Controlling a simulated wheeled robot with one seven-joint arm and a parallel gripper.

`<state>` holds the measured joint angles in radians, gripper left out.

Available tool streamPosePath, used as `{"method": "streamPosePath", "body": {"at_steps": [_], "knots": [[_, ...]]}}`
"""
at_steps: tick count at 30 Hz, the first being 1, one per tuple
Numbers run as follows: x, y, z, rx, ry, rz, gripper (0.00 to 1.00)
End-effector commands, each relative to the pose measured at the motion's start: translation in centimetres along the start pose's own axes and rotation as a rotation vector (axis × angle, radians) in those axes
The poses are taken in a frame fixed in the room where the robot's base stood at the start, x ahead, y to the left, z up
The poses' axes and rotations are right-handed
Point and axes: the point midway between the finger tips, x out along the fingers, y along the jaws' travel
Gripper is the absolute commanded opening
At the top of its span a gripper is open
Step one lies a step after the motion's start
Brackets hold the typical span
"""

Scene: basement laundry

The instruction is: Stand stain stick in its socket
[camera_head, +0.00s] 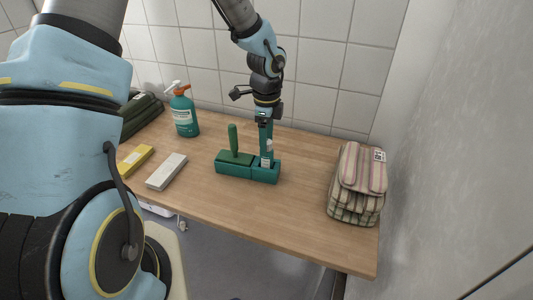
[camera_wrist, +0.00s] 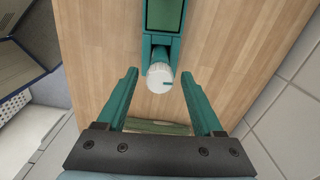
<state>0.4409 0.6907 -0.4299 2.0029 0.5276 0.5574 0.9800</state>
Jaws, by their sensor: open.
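The stain stick (camera_wrist: 160,78) shows in the wrist view as a round white end between my fingertips. In the head view it is a small pale shape (camera_head: 269,146), upright at the right part of the green holder (camera_head: 235,170); my fingers partly cover it. The holder's end shows in the wrist view (camera_wrist: 162,40), right beside the stick. The stick looks to stand in the socket there, but its lower end is hidden. My gripper (camera_head: 266,143) points down over it. Its two green fingers are open, one on each side of the stick, with gaps showing in the wrist view (camera_wrist: 159,76).
A green handle (camera_head: 233,139) stands in the holder's left part. A white block (camera_head: 167,171), a yellow block (camera_head: 136,159) and a spray bottle (camera_head: 184,112) are left. The tiled wall is behind; the front tabletop is clear.

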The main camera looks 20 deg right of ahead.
Motion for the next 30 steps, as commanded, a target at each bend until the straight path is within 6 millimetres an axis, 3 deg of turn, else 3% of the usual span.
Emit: {"method": "streamPosePath", "body": {"at_steps": [3,9,19,23,27,30], "knots": [[-2.5,-0.1,0.0,-0.001,0.0,-0.004,0.68],[-5.4,-0.1,0.0,-0.001,0.0,-0.002,0.68],[-6.5,0.2,0.5,-0.024,-0.002,0.0,0.68],[-7.3,2.3,4.7,-0.273,-0.019,-0.006,0.68],[-9.1,7.8,12.5,-0.852,-0.031,-0.04,0.68],[-10.2,12.6,16.9,-1.302,-0.013,-0.075,0.68]]}}
